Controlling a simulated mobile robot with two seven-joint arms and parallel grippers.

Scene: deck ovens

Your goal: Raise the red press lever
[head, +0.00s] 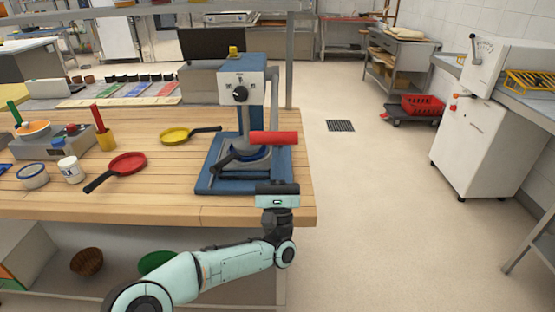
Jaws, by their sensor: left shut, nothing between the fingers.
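The red press lever (274,138) is a thick red handle sticking out to the right from the front of a blue and grey press (240,105). It lies about level, above the press's blue base plate (206,184). The press stands near the right end of a wooden table. My left gripper (278,188) is at the table's right front, lower in the picture than the lever and apart from it. It is shut and empty, with its fingertips mostly hidden by the gripper body. My right gripper is out of view.
A red pan (127,163) and a yellow pan (175,136) lie left of the press. White jars (70,169) and a grey box (44,147) stand further left. The table's right edge is close to the press. Open floor (360,190) lies to the right.

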